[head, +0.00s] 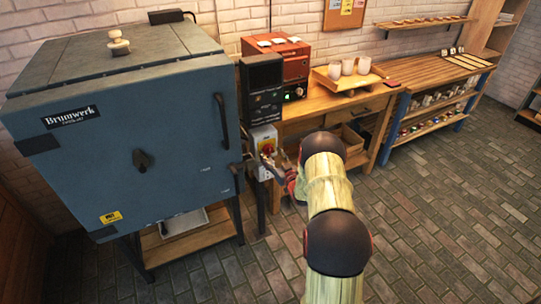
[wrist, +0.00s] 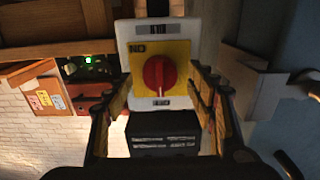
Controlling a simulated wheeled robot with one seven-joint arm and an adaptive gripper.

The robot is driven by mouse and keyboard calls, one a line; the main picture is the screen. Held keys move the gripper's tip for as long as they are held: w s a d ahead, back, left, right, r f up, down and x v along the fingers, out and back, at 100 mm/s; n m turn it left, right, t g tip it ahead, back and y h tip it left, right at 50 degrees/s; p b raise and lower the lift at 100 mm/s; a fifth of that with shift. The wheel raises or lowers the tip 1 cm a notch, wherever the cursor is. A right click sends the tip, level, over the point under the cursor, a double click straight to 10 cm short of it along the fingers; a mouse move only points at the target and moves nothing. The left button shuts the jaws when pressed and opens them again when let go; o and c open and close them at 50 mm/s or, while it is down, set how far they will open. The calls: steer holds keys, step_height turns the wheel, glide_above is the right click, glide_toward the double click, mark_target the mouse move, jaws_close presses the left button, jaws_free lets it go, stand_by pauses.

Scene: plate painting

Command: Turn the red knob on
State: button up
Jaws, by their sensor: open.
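The red knob (wrist: 159,77) sits on a yellow plate (wrist: 180,52) on a pale switch box (wrist: 160,28). In the wrist view, which looks upside down, the knob's grip bar runs roughly up and down. In the head view the switch box (head: 263,134) stands on a post just right of the blue kiln, and the knob (head: 268,149) is partly hidden by my gripper. My gripper (wrist: 160,80) is open, with one finger on each side of the knob and gaps between. Whether the fingertips reach the knob's depth is unclear.
The blue kiln (head: 130,130) stands close on the left, its handles sticking out. A wooden bench (head: 330,108) holds a red machine (head: 285,62) and a tray of cups (head: 348,78). The brick floor at right is clear.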

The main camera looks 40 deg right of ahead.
steer(key=shift+w+d, duration=0.15)
steer(key=shift+w, duration=0.5)
steer(key=c, duration=0.3)
steer(key=c, duration=0.8)
steer(key=shift+c, duration=0.4)
